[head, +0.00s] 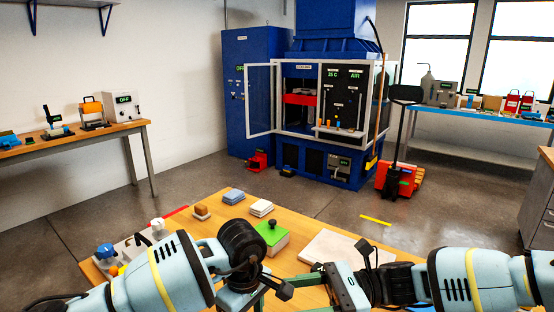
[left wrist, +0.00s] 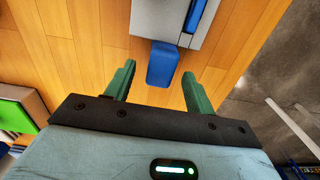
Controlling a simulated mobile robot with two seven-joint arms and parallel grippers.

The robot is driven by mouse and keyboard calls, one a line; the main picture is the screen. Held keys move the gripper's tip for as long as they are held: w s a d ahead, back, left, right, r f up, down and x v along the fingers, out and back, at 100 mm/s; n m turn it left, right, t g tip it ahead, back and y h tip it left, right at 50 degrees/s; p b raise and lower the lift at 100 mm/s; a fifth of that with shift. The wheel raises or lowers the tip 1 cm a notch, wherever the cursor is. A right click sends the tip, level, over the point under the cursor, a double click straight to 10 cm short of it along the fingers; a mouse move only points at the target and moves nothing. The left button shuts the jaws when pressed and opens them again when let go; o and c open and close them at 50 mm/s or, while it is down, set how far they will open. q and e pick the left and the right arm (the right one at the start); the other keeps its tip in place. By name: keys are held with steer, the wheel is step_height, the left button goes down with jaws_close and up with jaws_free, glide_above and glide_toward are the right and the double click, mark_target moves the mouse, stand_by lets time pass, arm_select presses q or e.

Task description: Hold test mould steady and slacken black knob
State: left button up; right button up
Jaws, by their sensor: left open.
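A green-topped block (head: 271,238) with a small black knob (head: 272,224) on top sits on the wooden table in front of me. I cannot tell for sure that it is the test mould. In the left wrist view, my left gripper (left wrist: 158,82) is open over the table. A blue block-like part (left wrist: 162,64) at the edge of a grey piece (left wrist: 175,25) shows just beyond and between its fingers, not gripped. In the head view my left gripper is mostly cut off at the bottom edge. My right gripper (head: 312,279) is low over the table's front; its finger gap is unclear.
A pale flat slab (head: 330,250) lies right of the green block. Small blue (head: 233,196), white (head: 261,208) and brown (head: 202,212) blocks lie behind. A blue machine (head: 309,166) stands beyond open floor.

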arm_select(q)
step_height(320, 180, up, 10)
stand_by(0.3)
steer(key=shift+s+f, duration=0.1)
steer(key=shift+f, duration=0.1)
